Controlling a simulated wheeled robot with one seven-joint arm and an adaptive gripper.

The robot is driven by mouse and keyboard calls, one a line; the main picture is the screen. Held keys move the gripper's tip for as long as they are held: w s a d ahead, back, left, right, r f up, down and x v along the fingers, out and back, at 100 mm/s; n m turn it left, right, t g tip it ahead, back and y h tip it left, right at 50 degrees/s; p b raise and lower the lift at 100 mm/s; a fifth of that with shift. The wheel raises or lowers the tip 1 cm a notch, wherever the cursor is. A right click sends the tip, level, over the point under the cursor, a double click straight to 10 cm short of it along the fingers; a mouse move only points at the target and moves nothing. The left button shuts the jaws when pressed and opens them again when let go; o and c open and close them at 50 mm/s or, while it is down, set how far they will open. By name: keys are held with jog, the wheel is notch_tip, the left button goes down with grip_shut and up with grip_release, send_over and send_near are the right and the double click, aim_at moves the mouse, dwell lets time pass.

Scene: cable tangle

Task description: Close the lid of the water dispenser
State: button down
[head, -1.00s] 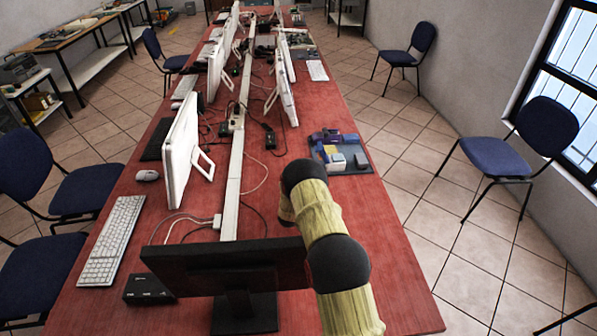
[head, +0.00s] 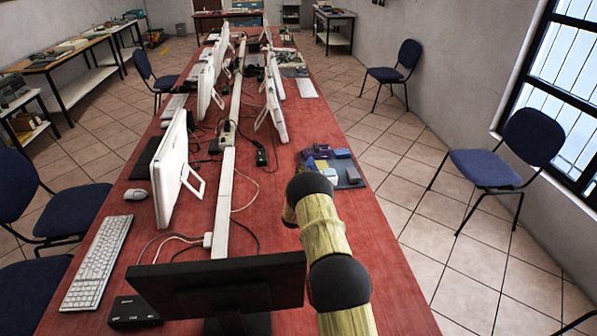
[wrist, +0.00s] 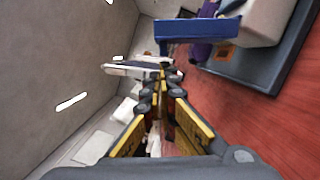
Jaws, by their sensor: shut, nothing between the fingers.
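A dark grey tray (head: 350,179) holds a cluster of small blue, purple, yellow and white items on the red table, right of the middle. In the wrist view a blue panel (wrist: 198,31) juts left from a white body (wrist: 268,18) on the tray (wrist: 262,80). These may be the dispenser's lid and body, but I cannot tell for sure. My gripper (wrist: 163,72) is shut and empty, its fingertips just below and left of the blue panel in the picture; I cannot tell whether they touch. In the head view my own arm hides the gripper.
White monitors (head: 170,165), keyboards (head: 97,262) and cables line the table along a white central trunking (head: 221,200). A black monitor (head: 215,285) stands at the near edge. Blue chairs (head: 500,160) stand on the tiled floor to the right, with open floor between them and the table.

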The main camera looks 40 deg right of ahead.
jog(key=shift+r, duration=0.1)
jog(key=shift+s+d+r+m, duration=0.1)
jog(key=shift+d+r+m, duration=0.1)
jog(key=shift+m, duration=0.2)
